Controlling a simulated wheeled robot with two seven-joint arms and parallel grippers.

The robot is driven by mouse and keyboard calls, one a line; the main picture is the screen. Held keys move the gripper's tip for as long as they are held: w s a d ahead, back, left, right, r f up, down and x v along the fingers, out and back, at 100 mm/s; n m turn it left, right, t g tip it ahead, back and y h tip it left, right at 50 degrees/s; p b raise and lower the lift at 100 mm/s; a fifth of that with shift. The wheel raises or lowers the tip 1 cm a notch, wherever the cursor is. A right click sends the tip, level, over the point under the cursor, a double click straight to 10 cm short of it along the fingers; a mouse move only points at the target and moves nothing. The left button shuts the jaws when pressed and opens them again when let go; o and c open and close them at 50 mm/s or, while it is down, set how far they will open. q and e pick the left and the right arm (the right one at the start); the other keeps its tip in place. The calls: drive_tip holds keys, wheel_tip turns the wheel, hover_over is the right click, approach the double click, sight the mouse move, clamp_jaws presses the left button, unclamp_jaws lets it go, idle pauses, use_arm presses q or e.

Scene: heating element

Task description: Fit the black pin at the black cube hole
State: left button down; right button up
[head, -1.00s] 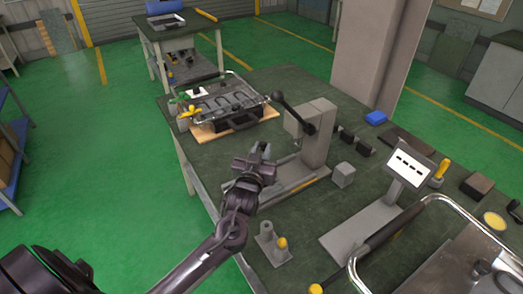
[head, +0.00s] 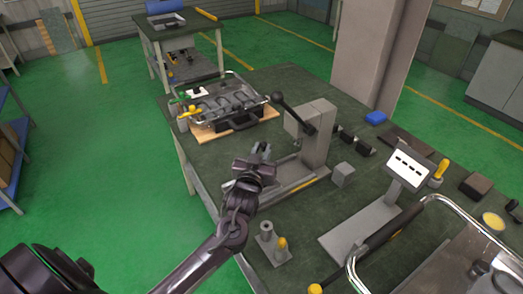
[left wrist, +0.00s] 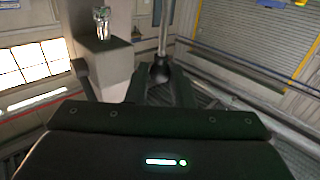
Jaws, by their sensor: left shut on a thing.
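My left gripper (head: 262,155) is held out over the near left part of the green-topped workbench (head: 208,160), in front of the grey lever press (head: 318,135). In the left wrist view, its fingers (left wrist: 165,92) are shut on a dark piece (left wrist: 160,72), apparently the black pin, with a thin grey rod rising behind it. The head view does not show this piece clearly. Small black blocks (head: 364,147) lie right of the press; I cannot tell which is the black cube, and no hole is visible. My right gripper is not in view.
A tray of parts (head: 225,100) lies at the back left of the bench. A grey cube (head: 342,174) and a white display stand (head: 408,166) are to the right. A grey post fixture (head: 268,240) stands near the front edge. The press lever (head: 290,111) sticks out leftward.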

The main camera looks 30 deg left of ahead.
use_arm(q)
drive_tip(key=shift+f+b, duration=0.55)
drive_tip(key=shift+f, duration=0.25)
drive_tip(key=shift+f+b, duration=1.8)
drive_tip(key=shift+f, duration=1)
drive_tip(key=c, duration=1.2)
unclamp_jaws()
drive_tip(key=b+v, duration=0.1)
drive_tip(key=v, duration=0.6)
drive_tip(key=shift+s+d, duration=0.1)
drive_tip(key=shift+s, duration=0.3)
